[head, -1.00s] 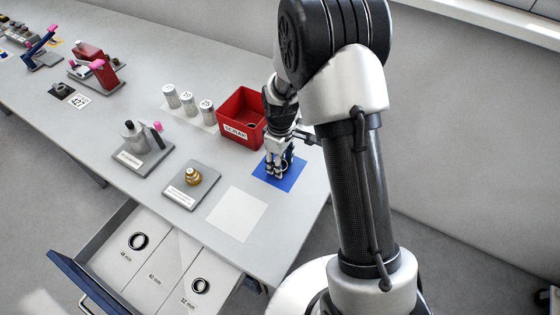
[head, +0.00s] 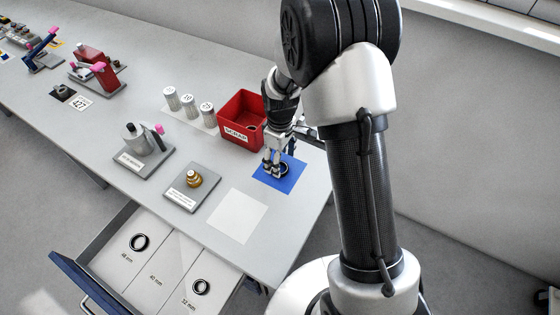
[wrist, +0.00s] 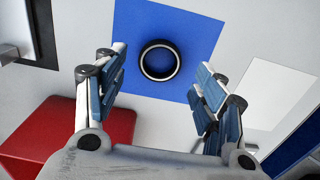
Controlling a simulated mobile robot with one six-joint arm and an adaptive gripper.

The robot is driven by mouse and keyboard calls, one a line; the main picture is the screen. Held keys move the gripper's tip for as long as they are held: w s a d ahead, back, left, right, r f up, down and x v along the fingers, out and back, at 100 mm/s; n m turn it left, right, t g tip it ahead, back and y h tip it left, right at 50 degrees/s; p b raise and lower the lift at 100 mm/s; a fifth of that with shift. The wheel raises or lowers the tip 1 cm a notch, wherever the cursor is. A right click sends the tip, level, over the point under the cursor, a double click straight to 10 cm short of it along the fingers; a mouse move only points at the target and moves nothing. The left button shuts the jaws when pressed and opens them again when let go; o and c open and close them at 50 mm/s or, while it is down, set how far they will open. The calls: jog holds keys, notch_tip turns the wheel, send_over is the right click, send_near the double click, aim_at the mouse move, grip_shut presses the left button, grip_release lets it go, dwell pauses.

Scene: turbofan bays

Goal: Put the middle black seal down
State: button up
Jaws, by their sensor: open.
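The black seal (wrist: 142,62), a ring with a pale inner edge, lies flat on the blue mat (wrist: 205,30) in the wrist view. It also shows in the head view (head: 287,170), partly behind my gripper. My gripper (wrist: 158,85) is open and empty, its two blue-padded fingers apart on either side of the view, with the seal between and beyond them. In the head view my gripper (head: 270,164) is over the left part of the blue mat (head: 270,183). The open drawer's middle compartment (head: 160,277) is empty; the compartments on both sides hold black rings.
A red SCRAP bin (head: 238,135) stands close behind my gripper. A white square (head: 237,216) lies bare in front of the mat. A grey plate with a brass part (head: 194,179) and several silver canisters (head: 188,104) are to the left. The open drawer (head: 120,268) juts from the bench.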

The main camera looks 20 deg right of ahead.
jog(key=s+r+m+t+p, duration=0.1)
jog(key=s+r+m+p, duration=0.15)
jog(key=r, duration=1.45)
jog(key=s+r+m+t, duration=0.1)
jog(key=s+r+m, duration=0.2)
jog(key=s+r, duration=0.3)
jog(key=s+r+m+t, duration=0.2)
jog(key=s+r, duration=0.4)
jog(key=s, duration=1)
jog(key=shift+s+r+m+t, duration=0.2)
jog(key=shift+s+m+t, duration=0.1)
jog(key=shift+m, duration=0.45)
